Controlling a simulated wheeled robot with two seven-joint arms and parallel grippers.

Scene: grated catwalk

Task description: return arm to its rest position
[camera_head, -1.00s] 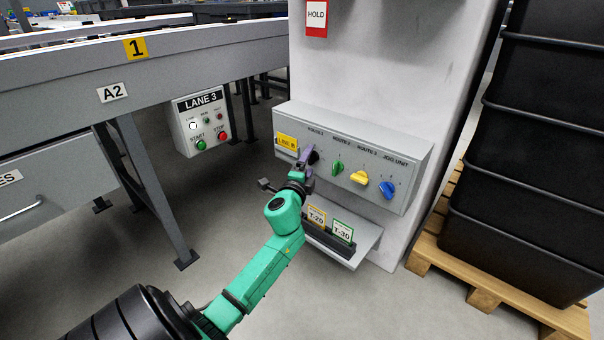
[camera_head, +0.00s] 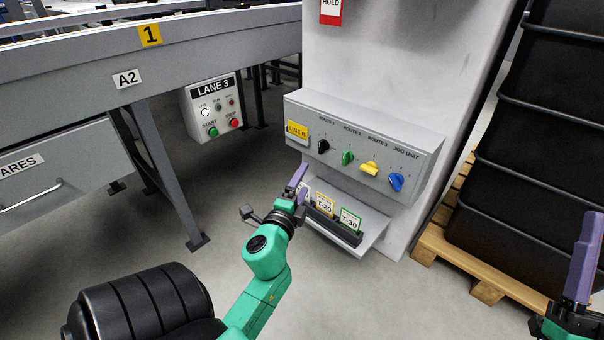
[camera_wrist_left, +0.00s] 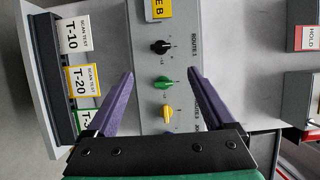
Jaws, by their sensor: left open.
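My left arm comes up from the bottom in the head view. Its gripper (camera_head: 299,182) is open and empty, below and in front of the knob panel (camera_head: 420,150), apart from it. In the left wrist view the two purple fingers (camera_wrist_left: 160,74) stand wide apart with nothing between them touched. The panel carries a black knob (camera_head: 323,147), a green knob (camera_head: 347,158), a yellow knob (camera_head: 369,169) and a blue knob (camera_head: 396,183). My right gripper (camera_head: 580,258) shows at the lower right edge; its finger gap cannot be made out.
Below the panel a shelf holds cards, including T-20 (camera_head: 324,207) and T-30 (camera_head: 350,219). A LANE 3 box (camera_head: 212,106) hangs under the grey conveyor (camera_head: 210,50) at left. Black crates (camera_head: 540,150) stand on a wooden pallet (camera_head: 490,290) at right. The floor between is clear.

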